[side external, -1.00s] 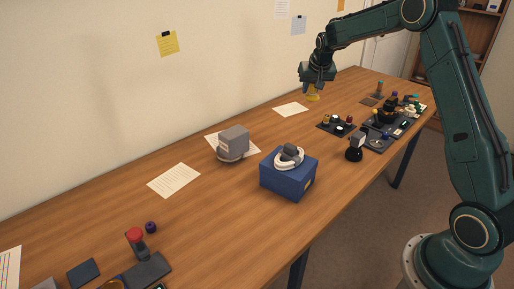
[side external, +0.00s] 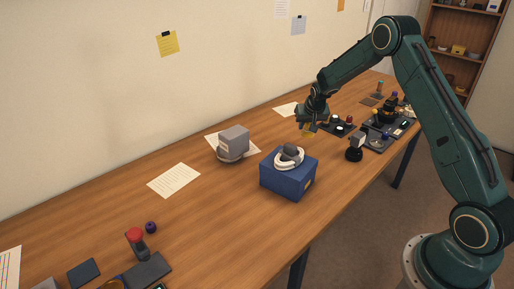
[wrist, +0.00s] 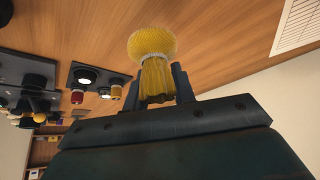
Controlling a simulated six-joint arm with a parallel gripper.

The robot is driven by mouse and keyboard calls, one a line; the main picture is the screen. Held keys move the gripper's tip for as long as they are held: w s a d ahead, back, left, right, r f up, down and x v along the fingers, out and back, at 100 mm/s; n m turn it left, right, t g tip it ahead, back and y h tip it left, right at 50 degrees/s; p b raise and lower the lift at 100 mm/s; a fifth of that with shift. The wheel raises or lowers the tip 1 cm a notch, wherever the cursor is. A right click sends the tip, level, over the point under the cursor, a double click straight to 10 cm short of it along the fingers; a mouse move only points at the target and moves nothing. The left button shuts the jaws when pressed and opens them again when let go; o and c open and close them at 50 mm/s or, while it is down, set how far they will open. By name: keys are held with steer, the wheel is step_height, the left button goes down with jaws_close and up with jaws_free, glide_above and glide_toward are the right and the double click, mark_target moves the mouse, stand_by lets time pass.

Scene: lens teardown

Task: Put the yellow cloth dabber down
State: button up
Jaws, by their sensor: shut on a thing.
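The yellow cloth dabber (wrist: 152,45) has a round padded head, a pale tie at its neck and a gathered cloth tail. My gripper (wrist: 160,88) is shut on the tail, with one finger on each side, and the head sticks out beyond the fingertips. In the side view the dabber (side external: 309,131) shows as a small yellow patch under my gripper (side external: 310,122), low over the table's middle. I cannot tell whether it touches the wood.
A dark tray (side external: 339,127) with small capped parts lies just right of the dabber. A blue box (side external: 283,182) with a white ring on top and a grey block (side external: 233,139) stand nearer. A paper sheet (side external: 284,109) lies behind. Bare wood lies between the dabber and the box.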

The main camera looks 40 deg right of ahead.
mark_target(304, 145)
steer(key=shift+f, duration=2.7)
steer(key=shift+f, duration=0.15)
steer(key=o, duration=1)
steer(key=shift+v, duration=6.15)
steer(key=shift+w, duration=0.1)
